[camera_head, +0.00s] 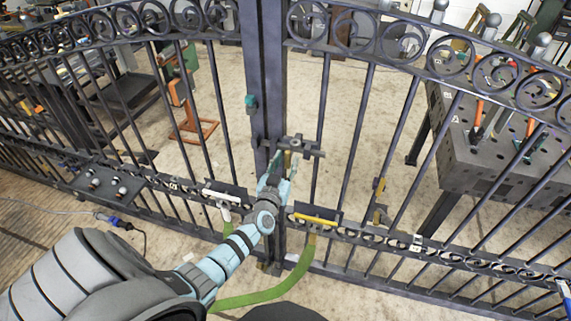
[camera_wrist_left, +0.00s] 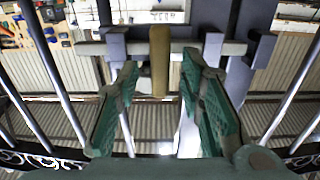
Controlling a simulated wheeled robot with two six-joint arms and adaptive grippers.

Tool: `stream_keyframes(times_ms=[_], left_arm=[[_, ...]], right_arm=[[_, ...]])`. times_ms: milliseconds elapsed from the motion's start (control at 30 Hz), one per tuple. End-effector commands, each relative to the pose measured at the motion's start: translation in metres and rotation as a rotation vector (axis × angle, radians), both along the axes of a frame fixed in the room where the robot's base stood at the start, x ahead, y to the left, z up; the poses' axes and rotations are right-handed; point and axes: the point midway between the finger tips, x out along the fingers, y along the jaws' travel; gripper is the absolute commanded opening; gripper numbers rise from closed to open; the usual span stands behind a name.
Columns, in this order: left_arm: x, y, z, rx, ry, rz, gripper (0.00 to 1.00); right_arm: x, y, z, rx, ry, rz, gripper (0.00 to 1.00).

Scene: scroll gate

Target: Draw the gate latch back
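The dark metal gate has two scroll-topped leaves that meet at the upright posts (camera_head: 262,70). A horizontal latch bolt (camera_head: 308,149) crosses beside the posts at mid height. In the left wrist view the grey bolt (camera_wrist_left: 136,48) runs level through dark brackets, with a tan upright handle (camera_wrist_left: 159,58) on it. My left gripper (camera_head: 281,163) is at the latch. In the left wrist view its green-padded fingers (camera_wrist_left: 160,75) are apart, one on each side of the handle, with visible gaps. The head view partly hides the fingertips. My right gripper is not in view.
A perforated workbench (camera_head: 475,150) with tools stands behind the gate on the right. An orange stand (camera_head: 195,130) is behind the left leaf. A green hose (camera_head: 265,294) curves under my left arm. Gate bars surround the latch closely.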

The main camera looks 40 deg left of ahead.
Motion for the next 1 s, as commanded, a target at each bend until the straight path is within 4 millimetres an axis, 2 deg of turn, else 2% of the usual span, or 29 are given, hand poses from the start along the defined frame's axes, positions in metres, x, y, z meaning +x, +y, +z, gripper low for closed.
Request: stream_keyframes(times_ms=[33, 200, 267, 567, 800, 1000], left_arm=[[0.0, 0.0, 0.0, 0.0, 0.0, 0.0, 0.35], [0.0, 0.0, 0.0, 0.0, 0.0, 0.0, 0.08], [0.0, 0.0, 0.0, 0.0, 0.0, 0.0, 0.0], [0.0, -0.002, 0.0, -0.001, 0.001, 0.0, 0.0], [0.009, -0.029, 0.001, -0.002, 0.003, 0.0, 0.0], [0.011, -0.032, -0.001, -0.002, 0.003, -0.004, 0.0]], right_arm=[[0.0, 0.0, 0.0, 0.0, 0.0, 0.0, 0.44], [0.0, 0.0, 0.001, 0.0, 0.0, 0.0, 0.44], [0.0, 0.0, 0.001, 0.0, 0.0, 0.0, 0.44], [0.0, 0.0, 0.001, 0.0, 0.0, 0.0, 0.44], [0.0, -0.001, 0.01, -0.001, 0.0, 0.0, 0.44], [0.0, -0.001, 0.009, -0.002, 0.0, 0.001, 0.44]])
